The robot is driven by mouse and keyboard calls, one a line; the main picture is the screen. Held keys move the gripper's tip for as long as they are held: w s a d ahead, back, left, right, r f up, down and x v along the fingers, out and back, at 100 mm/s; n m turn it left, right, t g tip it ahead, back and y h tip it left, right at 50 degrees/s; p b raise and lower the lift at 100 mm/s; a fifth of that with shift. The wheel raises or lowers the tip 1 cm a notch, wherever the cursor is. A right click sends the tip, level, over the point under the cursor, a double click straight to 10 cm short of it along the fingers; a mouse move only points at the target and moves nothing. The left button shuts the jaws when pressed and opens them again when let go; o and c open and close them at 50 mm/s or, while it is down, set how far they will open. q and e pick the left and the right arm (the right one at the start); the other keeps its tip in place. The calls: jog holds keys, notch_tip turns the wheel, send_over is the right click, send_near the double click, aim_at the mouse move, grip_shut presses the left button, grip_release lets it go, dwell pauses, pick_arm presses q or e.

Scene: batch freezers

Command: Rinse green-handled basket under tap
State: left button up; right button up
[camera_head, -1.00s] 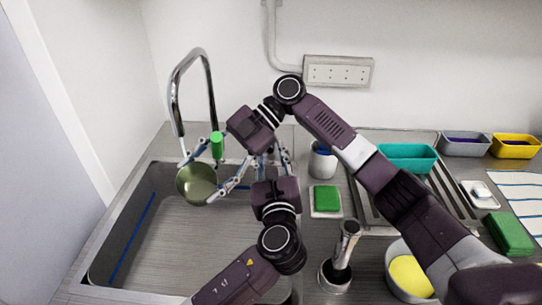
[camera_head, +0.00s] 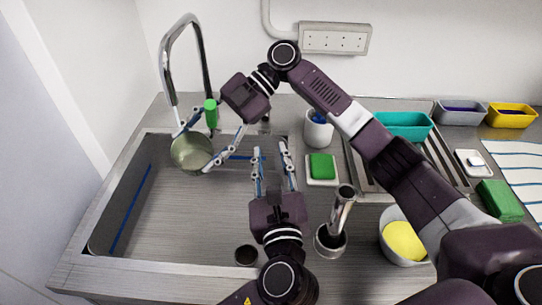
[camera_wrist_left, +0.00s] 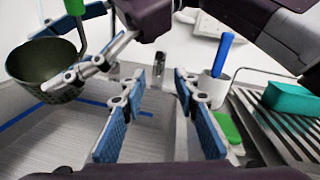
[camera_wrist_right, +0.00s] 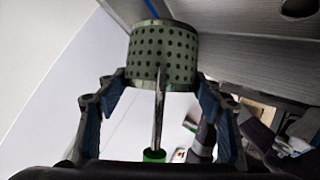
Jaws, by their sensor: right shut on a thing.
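The green-handled basket (camera_head: 190,152) is a perforated olive-green cup hanging over the sink (camera_head: 190,215), beside the tall tap (camera_head: 165,65). Its green handle (camera_head: 211,113) stands upright. My right gripper (camera_head: 193,149) is shut on the basket, with a finger on either side. The right wrist view shows the basket's holes (camera_wrist_right: 163,52) between the fingers. I see no water, and cannot tell whether the basket is directly below the spout. My left gripper (camera_head: 272,150) is open and empty over the sink's right part. It is apart from the basket (camera_wrist_left: 45,62) in the left wrist view.
Right of the sink stand a white cup (camera_head: 318,133), a green sponge on a dish (camera_head: 322,166), a metal cylinder (camera_head: 330,240) and a bowl with a yellow sponge (camera_head: 403,241). A teal tray (camera_head: 403,125) is at the back. My right arm crosses above the counter.

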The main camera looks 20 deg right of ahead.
aim_at(265, 121)
pick_arm(q)
jog(key=w+m, duration=0.1)
jog(key=w, duration=0.2)
jog(key=w+d+m+h, duration=0.1)
jog(key=w+m, duration=0.1)
jog(key=w, duration=0.1)
jog(key=w+d+m, duration=0.1)
jog(key=w+m, duration=0.1)
jog(key=w, duration=0.2)
jog(key=shift+w+d+r+h, duration=0.15)
jog(key=shift+r+h, duration=0.1)
jog(key=shift+h, duration=0.15)
grip_shut()
dwell(0.5)
